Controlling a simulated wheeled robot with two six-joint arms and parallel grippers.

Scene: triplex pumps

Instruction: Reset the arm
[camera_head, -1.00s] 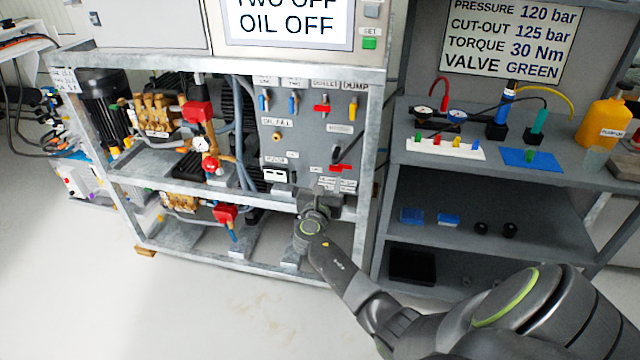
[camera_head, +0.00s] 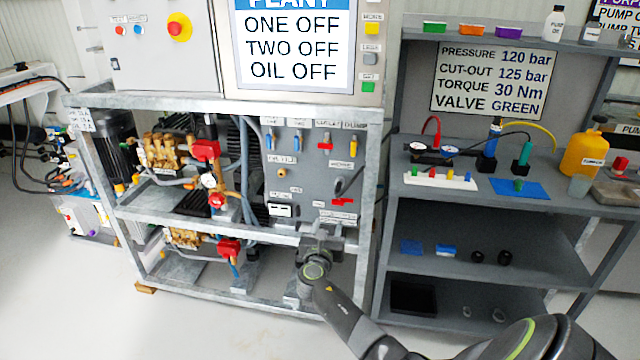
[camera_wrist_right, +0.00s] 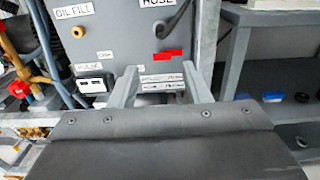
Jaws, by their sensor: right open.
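My right arm comes in from the lower right in the head view. Its gripper (camera_head: 322,240) is in front of the lower part of the pump rig's grey valve panel (camera_head: 310,175). In the right wrist view the two fingers of the right gripper (camera_wrist_right: 160,84) stand apart with nothing between them. Behind them are the panel's small labels, a red lever (camera_wrist_right: 168,56) and a small counter box (camera_wrist_right: 95,83). I cannot tell whether the fingers touch the panel. My left gripper is not in view.
The galvanised rig frame (camera_head: 230,109) surrounds the panel, with brass pumps (camera_head: 163,152) at left. A grey shelf unit (camera_head: 480,205) at right holds gauges, a yellow jug (camera_head: 583,153) and small parts. Bare floor (camera_head: 200,325) lies in front.

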